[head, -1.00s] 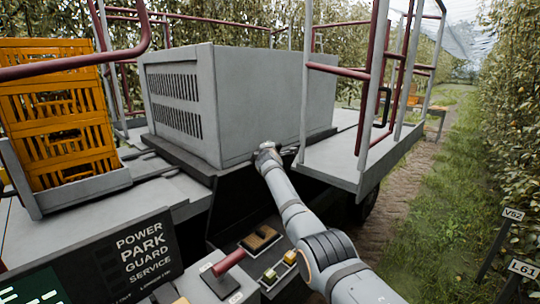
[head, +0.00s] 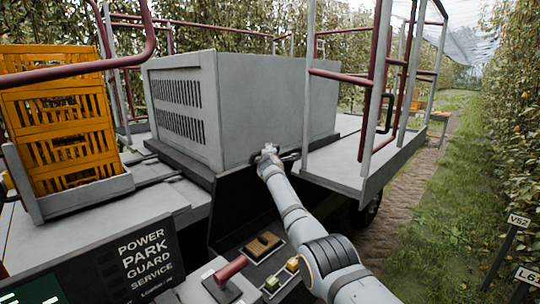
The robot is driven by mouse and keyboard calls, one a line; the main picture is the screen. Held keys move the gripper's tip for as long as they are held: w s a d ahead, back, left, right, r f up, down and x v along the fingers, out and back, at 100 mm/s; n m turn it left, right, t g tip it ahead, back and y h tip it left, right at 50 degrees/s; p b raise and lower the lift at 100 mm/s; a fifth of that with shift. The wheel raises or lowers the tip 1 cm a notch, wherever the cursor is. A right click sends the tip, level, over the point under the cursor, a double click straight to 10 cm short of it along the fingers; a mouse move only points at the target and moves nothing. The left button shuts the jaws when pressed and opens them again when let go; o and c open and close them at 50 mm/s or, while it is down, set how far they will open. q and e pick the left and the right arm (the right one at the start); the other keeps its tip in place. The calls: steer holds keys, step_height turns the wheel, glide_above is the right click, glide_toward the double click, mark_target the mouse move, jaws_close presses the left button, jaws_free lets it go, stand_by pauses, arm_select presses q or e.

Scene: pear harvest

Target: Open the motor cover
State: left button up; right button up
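The motor cover (head: 265,95) is a large grey box with slotted vents on its left side. It sits closed on a dark base on the machine's deck. My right arm reaches up from the lower right. My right gripper (head: 268,152) is at the lower front edge of the cover, by a dark handle-like part (head: 290,156). The wrist hides its fingers, so I cannot tell whether they are shut or touching. My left gripper is not in view.
Yellow crates (head: 65,120) stand in a grey holder at left. A railed platform (head: 345,165) is close on the right of my arm. A control panel (head: 145,262) and red lever (head: 228,268) are below. A grass lane (head: 445,200) runs at right.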

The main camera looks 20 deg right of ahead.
steer(key=shift+f, duration=0.1)
steer(key=v, duration=1.2)
steer(key=shift+c, duration=0.3)
